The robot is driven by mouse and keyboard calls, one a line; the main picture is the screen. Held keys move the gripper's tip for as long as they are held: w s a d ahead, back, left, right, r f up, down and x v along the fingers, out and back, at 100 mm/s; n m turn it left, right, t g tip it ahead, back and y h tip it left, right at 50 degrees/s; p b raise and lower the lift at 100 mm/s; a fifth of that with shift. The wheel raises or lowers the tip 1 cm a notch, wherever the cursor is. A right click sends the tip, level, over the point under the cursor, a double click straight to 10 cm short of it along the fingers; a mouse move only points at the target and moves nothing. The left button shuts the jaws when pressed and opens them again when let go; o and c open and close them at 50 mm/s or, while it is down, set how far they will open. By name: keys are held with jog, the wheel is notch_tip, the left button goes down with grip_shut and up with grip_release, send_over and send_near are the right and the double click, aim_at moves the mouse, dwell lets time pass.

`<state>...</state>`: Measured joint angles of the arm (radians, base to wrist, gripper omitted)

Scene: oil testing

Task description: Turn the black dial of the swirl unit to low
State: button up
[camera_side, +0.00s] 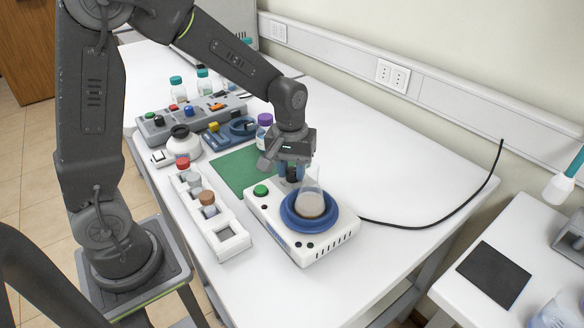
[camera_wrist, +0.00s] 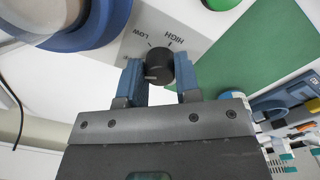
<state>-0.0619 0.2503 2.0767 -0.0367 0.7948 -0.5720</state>
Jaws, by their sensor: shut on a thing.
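The white swirl unit (camera_side: 277,228) stands on the table with a blue round platform (camera_side: 291,219) on top. A flask (camera_side: 311,202) with murky grey-brown liquid stands on the platform. The black dial (camera_wrist: 159,64) is in the wrist view, beside the printed words LOW and HIGH; which mark it points to is hard to tell. My gripper (camera_wrist: 160,69) is shut on the dial, one blue finger on each side. In the side view my gripper (camera_side: 291,173) is at the unit's back edge, and the dial is mostly hidden by the fingers.
A green button (camera_side: 261,190) is on the unit, left of my gripper. A white rack (camera_side: 228,237) with capped bottles stands to the left. A green mat (camera_side: 232,172) and a purple-capped bottle (camera_side: 265,120) are behind. A black cable (camera_side: 440,222) runs right across otherwise clear table.

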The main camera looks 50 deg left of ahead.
aim_at(290, 169)
jog(key=m, duration=0.5)
jog(key=shift+a+m, duration=0.1)
jog(key=shift+m, duration=0.3)
jog(key=m, duration=0.5)
jog(key=shift+m, duration=0.3)
jog(key=o, duration=0.9)
jog(key=r, duration=1.4)
jog(key=shift+w+a, duration=0.1)
jog(key=shift+a, duration=0.15)
